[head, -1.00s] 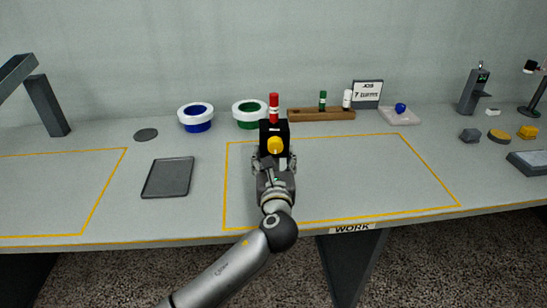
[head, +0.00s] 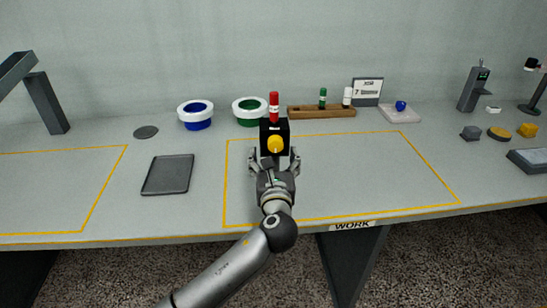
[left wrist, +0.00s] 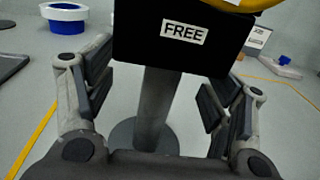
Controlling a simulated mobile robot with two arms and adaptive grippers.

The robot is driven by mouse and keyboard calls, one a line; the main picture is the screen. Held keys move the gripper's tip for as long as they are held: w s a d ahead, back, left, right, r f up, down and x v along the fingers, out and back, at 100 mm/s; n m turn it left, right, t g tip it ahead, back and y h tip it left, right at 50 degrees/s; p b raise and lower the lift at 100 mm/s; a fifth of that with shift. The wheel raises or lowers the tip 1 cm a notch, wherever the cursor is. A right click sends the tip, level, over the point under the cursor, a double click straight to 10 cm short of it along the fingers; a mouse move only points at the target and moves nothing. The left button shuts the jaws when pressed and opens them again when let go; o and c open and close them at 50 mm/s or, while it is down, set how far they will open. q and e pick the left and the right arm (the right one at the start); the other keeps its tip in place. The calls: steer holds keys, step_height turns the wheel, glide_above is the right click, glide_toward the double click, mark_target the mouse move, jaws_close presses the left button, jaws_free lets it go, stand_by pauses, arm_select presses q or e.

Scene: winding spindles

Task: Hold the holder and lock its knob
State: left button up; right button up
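The holder (head: 268,131) is a black block with a yellow knob (head: 275,144) on its front and a red and white spindle (head: 274,106) upright on top. In the left wrist view its black block (left wrist: 178,39) carries a label reading FREE, and the yellow knob (left wrist: 236,4) is cut off at the top edge. A grey post (left wrist: 155,105) on a round base supports it. My left gripper (head: 274,158) is open, just in front of and below the block. Its fingers (left wrist: 155,85) are spread either side of the post, with gaps and no visible contact. My right gripper is not seen.
Blue (head: 196,116) and green (head: 249,112) ringed bins stand behind left. A wooden rack (head: 322,113) with green and white spindles stands behind right. A dark tray (head: 168,175) lies left. The yellow-outlined mat area (head: 370,175) right of the holder is clear.

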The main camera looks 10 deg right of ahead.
arm_select(q)
steer(key=shift+o, duration=0.2)
steer(key=shift+r, duration=0.1)
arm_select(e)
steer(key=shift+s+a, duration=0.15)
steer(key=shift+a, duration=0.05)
arm_select(q)
steer(key=shift+s, duration=0.1)
steer(key=shift+s, duration=0.25)
steer(key=s, duration=0.7)
steer(key=shift+s+a, duration=0.15)
steer(key=shift+a, duration=0.1)
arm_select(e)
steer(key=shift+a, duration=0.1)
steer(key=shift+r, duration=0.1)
